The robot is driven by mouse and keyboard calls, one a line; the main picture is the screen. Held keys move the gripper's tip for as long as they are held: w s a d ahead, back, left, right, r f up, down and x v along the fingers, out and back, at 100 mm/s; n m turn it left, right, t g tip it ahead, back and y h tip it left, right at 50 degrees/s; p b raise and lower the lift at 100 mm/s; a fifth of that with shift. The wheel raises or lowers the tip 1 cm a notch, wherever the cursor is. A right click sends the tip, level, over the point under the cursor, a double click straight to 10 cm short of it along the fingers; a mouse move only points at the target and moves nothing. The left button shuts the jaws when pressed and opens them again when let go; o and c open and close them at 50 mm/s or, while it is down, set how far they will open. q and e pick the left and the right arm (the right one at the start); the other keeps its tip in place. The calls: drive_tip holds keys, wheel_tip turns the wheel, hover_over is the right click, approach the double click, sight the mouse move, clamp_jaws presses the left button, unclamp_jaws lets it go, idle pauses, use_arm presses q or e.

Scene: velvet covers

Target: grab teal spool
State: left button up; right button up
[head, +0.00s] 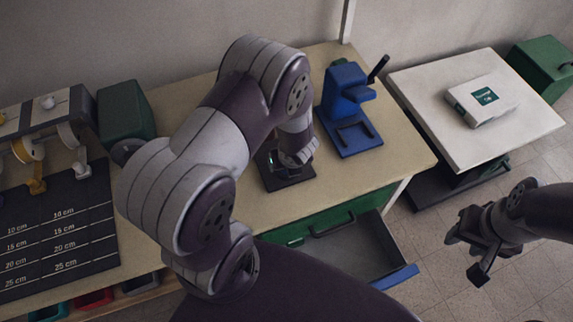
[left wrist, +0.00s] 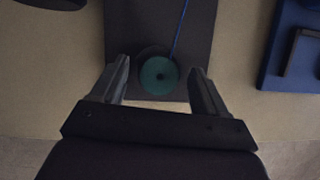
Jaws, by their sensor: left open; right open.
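The teal spool (left wrist: 158,76) sits on a dark base plate (left wrist: 198,20), seen from above in the left wrist view. A thin blue strand runs up from it. My left gripper (left wrist: 163,88) is open, with one finger on each side of the spool; I cannot tell how far above it the fingertips are. In the head view my left arm and wrist cover most of the spool, and the dark plate (head: 290,180) shows beneath. My right gripper (head: 474,246) is open and empty, off to the right over the floor.
A blue lever press (head: 350,105) stands right of the plate. An open drawer (head: 355,250) juts out below the bench (head: 400,150). A ruled black mat (head: 55,235) and a spool rack lie left. A white side table (head: 430,95) holds a box (head: 483,100).

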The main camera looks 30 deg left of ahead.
use_arm(q)
drive_tip(key=shift+s+d+r, duration=0.1)
drive_tip(key=shift+r, duration=0.05)
drive_tip(key=c, duration=1.1)
drive_tip(key=shift+r, duration=0.1)
